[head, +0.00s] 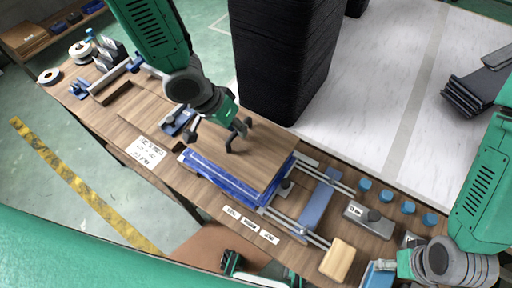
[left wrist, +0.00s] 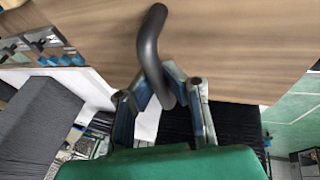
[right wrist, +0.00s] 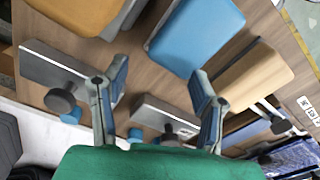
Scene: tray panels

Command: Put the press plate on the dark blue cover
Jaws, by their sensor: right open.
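The press plate (head: 255,158) is a brown wood-grained board with a dark curved handle. It lies over the blue stack in the middle of the bench, covering most of it. Below its edge a strip of the dark blue cover (head: 222,182) shows; I cannot tell whether the two touch. My left gripper (head: 238,130) is at the handle. In the left wrist view its fingers (left wrist: 160,85) close around the dark handle, with the board behind. My right gripper (head: 388,267) is open and empty at the lower right; its spread fingers (right wrist: 155,85) also show in the right wrist view.
Near my right gripper are a light wooden block (head: 338,261), a blue block (right wrist: 195,35), an orange block (right wrist: 80,12) and grey knobbed metal pieces (head: 369,218). Several blue knobs (head: 386,196) line the far edge. A tall black stack (head: 285,60) stands behind the plate.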

